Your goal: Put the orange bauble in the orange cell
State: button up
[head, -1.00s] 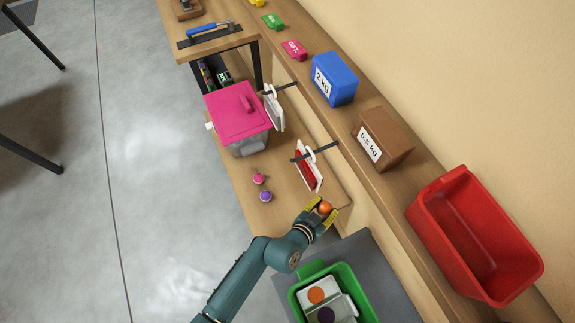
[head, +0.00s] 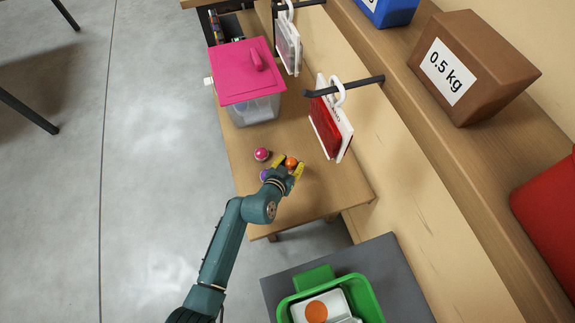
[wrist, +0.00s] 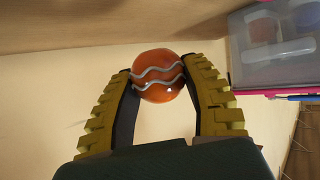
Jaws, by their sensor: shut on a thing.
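The orange bauble (head: 291,162), a ball with wavy silver lines, is held between the fingertips of my gripper (head: 287,170) over the wooden table. The wrist view shows the bauble (wrist: 158,75) pinched between both yellow-ridged fingers (wrist: 158,82). An orange disc (head: 316,312) shows on a white piece inside the green bin (head: 314,277) at the bottom edge of the head view; this looks like the orange cell, partly cut off by the frame. The gripper is well above and left of the bin in the picture, apart from it.
A pink bauble (head: 261,154) and a purple bauble (head: 265,174) are close to my gripper. A pink-lidded box (head: 249,72) stands behind. Red and white packs (head: 331,118) hang from a hook at the right. A brown 0.5 kg block (head: 474,66) sits on the shelf.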

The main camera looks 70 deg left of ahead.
notch_tip(320, 180, down, 8)
jog(key=b, duration=0.4)
jog(key=o, duration=0.6)
jog(key=shift+r, duration=0.15)
jog(key=shift+r, duration=0.25)
jog(key=shift+o, duration=0.6)
jog(key=p+v, duration=0.4)
jog(key=v, duration=0.7)
jog(key=shift+s+d+r, duration=0.1)
jog(key=shift+s+d, duration=0.15)
jog(key=o, duration=0.4)
jog(key=shift+s+d+r, duration=0.1)
jog(key=shift+d, duration=0.05)
jog(key=shift+c, duration=0.2)
